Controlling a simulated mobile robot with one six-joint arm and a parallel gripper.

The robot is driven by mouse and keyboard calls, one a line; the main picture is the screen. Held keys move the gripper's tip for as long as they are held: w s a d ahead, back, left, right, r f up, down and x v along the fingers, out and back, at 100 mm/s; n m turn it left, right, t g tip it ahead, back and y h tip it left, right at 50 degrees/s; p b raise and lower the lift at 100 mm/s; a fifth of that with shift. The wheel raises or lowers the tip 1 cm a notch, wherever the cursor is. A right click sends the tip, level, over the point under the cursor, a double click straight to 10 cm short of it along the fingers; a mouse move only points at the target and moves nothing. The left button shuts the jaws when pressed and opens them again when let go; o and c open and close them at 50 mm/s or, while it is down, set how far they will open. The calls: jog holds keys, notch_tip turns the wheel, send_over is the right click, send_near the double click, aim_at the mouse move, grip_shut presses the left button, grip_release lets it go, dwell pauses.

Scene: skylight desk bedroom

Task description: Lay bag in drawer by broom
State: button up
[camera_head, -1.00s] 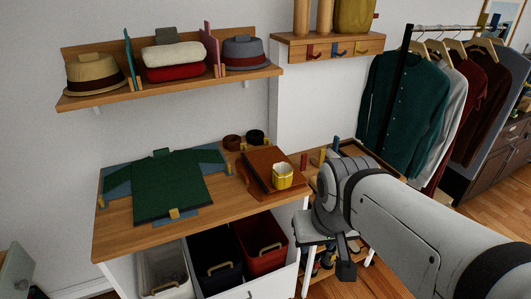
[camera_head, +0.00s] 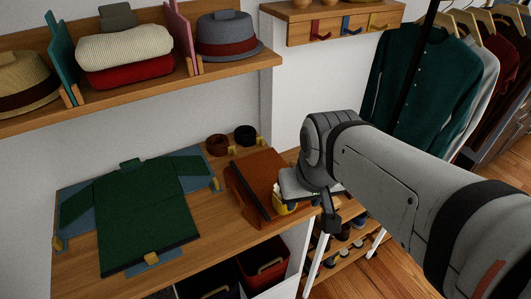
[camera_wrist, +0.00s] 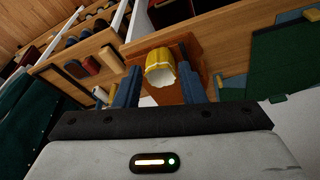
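A small yellow item with a pale, scalloped edge (camera_wrist: 160,68) sits on or against a brown leather-like case (camera_head: 263,180) at the desk's right end; I cannot tell whether either is the bag. In the head view the yellow item (camera_head: 281,209) is mostly hidden by my gripper (camera_head: 308,190). In the wrist view my gripper (camera_wrist: 159,80) has its two blue-grey fingers apart, one on each side of the yellow item, with gaps visible. I cannot tell how near the fingertips are to it. No broom or open drawer is clearly visible.
A green garment (camera_head: 140,218) lies on the wooden desk (camera_head: 205,235). Dark bins (camera_head: 262,268) stand below the desk. A shelf with hats (camera_head: 228,38) hangs above. Clothes (camera_head: 425,90) hang at right, and a low shoe rack (camera_head: 345,247) stands beside the desk.

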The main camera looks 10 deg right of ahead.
jog(key=shift+o, duration=0.4)
jog(key=shift+s, duration=0.1)
jog(key=shift+o, duration=0.9)
jog(key=shift+w+d, duration=0.1)
jog(key=shift+w, duration=0.1)
jog(key=o, duration=0.6)
jog(key=shift+n+g, duration=0.8)
jog(key=shift+g, duration=0.1)
jog(key=w+f, duration=0.1)
jog(key=w, duration=0.1)
jog(key=w+f, duration=0.1)
jog(key=w, duration=0.1)
jog(key=w+f, duration=0.1)
jog(key=w, duration=0.2)
jog(key=shift+d+f+b, duration=0.15)
jog(key=shift+d+b, duration=0.2)
jog(key=shift+o, duration=0.6)
jog(key=w+f+n+g, duration=0.1)
jog(key=w+f, duration=0.5)
jog(key=w, duration=0.1)
jog(key=shift+d+n, duration=0.15)
jog(key=shift+n, duration=0.25)
jog(key=shift+g, duration=0.3)
jog(key=shift+s+a+f+p, duration=0.1)
jog(key=shift+a+f+p, duration=0.1)
jog(key=shift+f, duration=1.85)
jog(key=shift+s+a+f+p, duration=0.1)
jog(key=shift+f+p, duration=0.05)
jog(key=shift+f, duration=1.85)
